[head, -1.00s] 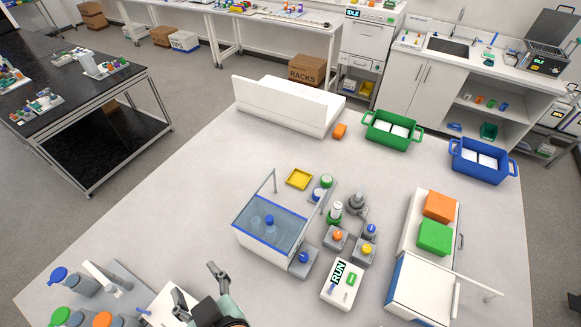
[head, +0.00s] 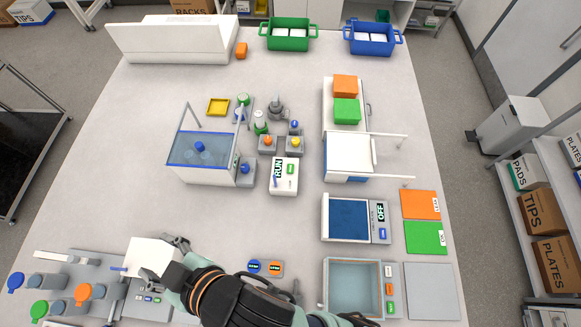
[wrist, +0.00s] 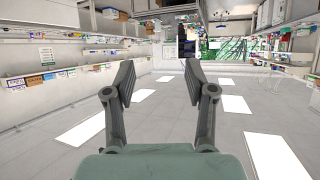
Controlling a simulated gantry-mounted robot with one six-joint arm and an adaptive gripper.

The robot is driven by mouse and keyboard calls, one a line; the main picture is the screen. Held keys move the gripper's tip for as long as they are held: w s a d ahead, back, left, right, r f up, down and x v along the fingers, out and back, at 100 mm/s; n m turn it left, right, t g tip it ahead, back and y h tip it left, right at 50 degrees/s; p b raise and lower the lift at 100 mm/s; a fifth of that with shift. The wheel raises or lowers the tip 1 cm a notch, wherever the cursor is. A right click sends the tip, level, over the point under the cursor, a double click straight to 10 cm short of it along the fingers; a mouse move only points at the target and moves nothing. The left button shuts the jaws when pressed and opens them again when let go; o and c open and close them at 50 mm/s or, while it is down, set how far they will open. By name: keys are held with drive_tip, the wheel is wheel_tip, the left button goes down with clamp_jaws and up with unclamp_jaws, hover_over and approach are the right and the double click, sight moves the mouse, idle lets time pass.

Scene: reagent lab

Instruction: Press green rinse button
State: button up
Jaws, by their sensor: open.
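A basin (head: 353,262) stands near the front right of the bench in the head view. Its side panel carries a white, an orange and a green button (head: 391,307); the labels are too small to read. Another green button (head: 290,169) is on the white unit with a RUN display (head: 284,188) near the middle. My gripper (head: 164,257) is at the front left, far left of the basin, beside a white block-shaped unit (head: 143,252). In the wrist view my gripper (wrist: 158,85) is open, with nothing between its fingers.
A blue-topped unit reading OFF (head: 348,220) stands behind the basin. A grey plate (head: 431,290) lies right of it. Capped bottles (head: 83,294) stand at front left. Bench middle has clear room.

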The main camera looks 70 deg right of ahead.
clamp_jaws()
idle(0.8)
idle(0.5)
